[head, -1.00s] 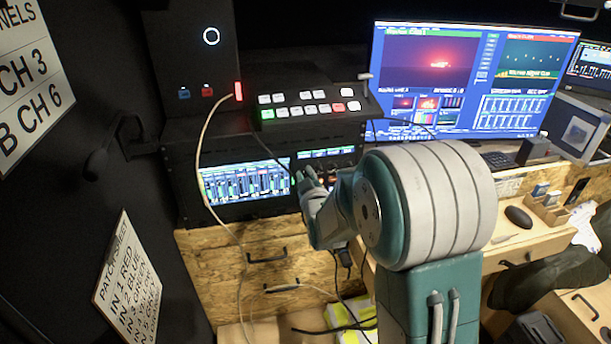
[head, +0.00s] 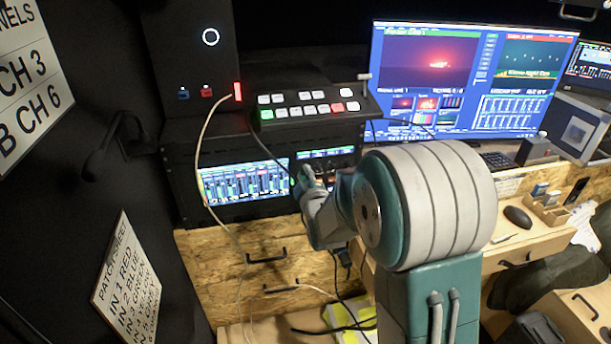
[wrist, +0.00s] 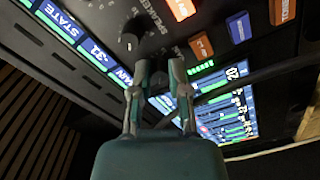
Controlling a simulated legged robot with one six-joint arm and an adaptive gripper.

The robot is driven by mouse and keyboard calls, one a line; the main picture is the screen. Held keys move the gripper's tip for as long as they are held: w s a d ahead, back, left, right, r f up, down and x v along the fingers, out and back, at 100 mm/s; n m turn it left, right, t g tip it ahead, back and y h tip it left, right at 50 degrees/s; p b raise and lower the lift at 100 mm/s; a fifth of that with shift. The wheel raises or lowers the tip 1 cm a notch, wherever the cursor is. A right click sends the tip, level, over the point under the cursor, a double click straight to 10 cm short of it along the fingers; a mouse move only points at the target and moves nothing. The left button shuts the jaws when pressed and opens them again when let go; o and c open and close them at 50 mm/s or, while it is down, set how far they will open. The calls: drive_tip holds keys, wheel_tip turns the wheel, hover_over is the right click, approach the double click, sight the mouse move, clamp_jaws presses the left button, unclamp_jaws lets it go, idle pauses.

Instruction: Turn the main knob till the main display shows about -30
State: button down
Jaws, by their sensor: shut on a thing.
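In the wrist view my gripper (wrist: 160,68) is at the rack panel, with its two fingers shut on a dark knob (wrist: 158,79). I take this for the main knob; it is mostly hidden between the fingers. A lit display strip (wrist: 85,47) beside it shows "STATE" and a tilted number that looks like -31. In the head view my gripper (head: 309,179) is at the right part of the rack unit, where my own wrist hides the knob. A small lit display (head: 325,153) is above it, too small to read.
Another black knob (wrist: 128,41) with a white mark sits close to the fingers, by a "SPEAKER" label. Orange and blue buttons (wrist: 239,27) are on the same panel. A wide meter screen (head: 245,181) is left of my gripper. A thin cable hangs across the rack front.

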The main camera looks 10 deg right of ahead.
drive_tip(key=shift+a+f, duration=0.1)
drive_tip(key=shift+f, duration=0.05)
drive_tip(key=c, duration=0.9)
unclamp_jaws()
drive_tip(key=shift+a, duration=0.1)
drive_tip(key=s, duration=1.2)
